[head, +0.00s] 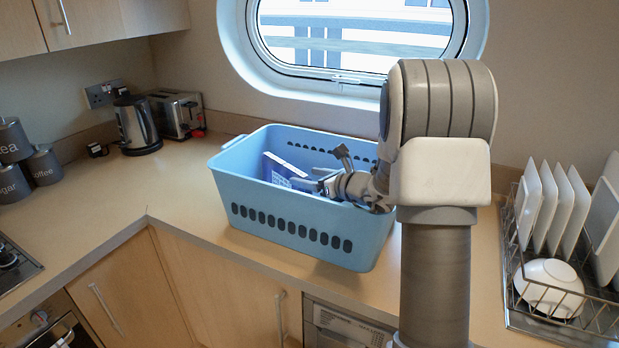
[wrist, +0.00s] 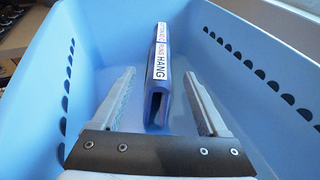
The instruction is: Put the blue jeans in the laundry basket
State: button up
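The light blue laundry basket (head: 290,222) stands on the counter below the oval window. A dark blue folded piece (head: 279,168) with a white label is inside it; it looks like the jeans. In the wrist view the blue jeans (wrist: 159,100) stand on edge inside the basket walls, with "HANG" readable on the label. I cannot tell whether they rest on the basket floor. My gripper (head: 308,184) reaches into the basket. In the wrist view my gripper (wrist: 161,72) is open, its fingers on either side of the jeans with gaps between.
A dish rack (head: 560,305) with plates and a bowl (head: 548,285) stands right of my arm. A kettle (head: 136,124), a toaster (head: 178,113) and grey canisters (head: 42,164) stand at the left. The counter (head: 165,190) left of the basket is clear.

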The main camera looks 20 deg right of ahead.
dwell(0.3)
jog(key=shift+r+p, duration=0.3)
jog(key=shift+p, duration=0.15)
jog(key=v, duration=1.2)
jog(key=shift+r, duration=0.35)
jog(key=shift+r+p, duration=0.1)
jog(key=shift+p, duration=0.2)
